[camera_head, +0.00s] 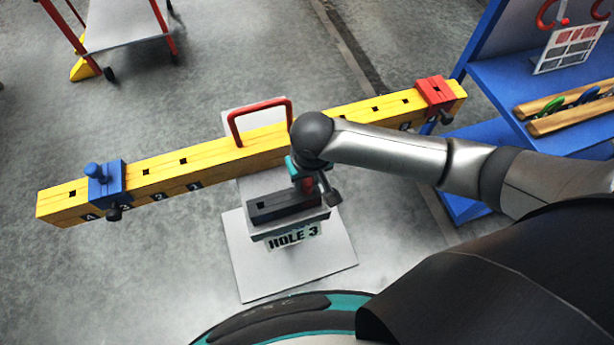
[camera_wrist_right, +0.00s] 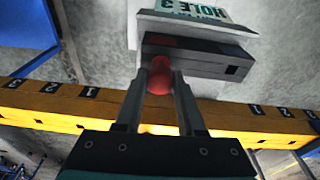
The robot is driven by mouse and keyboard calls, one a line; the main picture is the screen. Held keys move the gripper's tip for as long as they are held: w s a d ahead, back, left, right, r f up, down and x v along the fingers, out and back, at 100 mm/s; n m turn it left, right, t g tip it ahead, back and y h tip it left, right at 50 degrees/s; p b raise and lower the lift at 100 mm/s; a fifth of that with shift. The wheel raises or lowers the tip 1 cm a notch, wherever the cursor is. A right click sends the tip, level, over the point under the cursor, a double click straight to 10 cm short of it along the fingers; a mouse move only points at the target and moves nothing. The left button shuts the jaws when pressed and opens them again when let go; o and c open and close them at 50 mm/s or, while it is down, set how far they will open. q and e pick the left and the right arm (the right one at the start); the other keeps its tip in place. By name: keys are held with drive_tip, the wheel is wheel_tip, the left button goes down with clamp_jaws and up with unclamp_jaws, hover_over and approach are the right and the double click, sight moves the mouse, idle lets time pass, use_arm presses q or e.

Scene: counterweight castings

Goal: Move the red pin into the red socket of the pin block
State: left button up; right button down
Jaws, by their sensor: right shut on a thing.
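The dark pin block (camera_head: 285,206) stands on a grey stand with a HOLE 3 label below it. An empty square hole (camera_head: 262,206) shows at its left end; the block also shows in the right wrist view (camera_wrist_right: 205,60), with a dull red patch on its side. My right gripper (camera_head: 303,178) is at the block's right end, shut on the red pin (camera_wrist_right: 160,76). The pin's rounded red head shows between the fingers. The red socket's opening is hidden by pin and gripper. I cannot tell how deep the pin sits. My left gripper is out of view.
A long yellow beam (camera_head: 220,156) lies behind the block, with a red handle (camera_head: 233,126), a blue collar with blue pin (camera_head: 107,184) at left and a red collar (camera_head: 435,91) at right. A blue shelf (camera_head: 500,85) stands at right.

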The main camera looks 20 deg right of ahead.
drive_tip(key=shift+c, duration=2.2)
unclamp_jaws()
wheel_tip(320, 180, up, 15)
drive_tip(key=s+p, duration=0.2)
drive_tip(key=p, duration=0.1)
drive_tip(key=shift+s, duration=0.15)
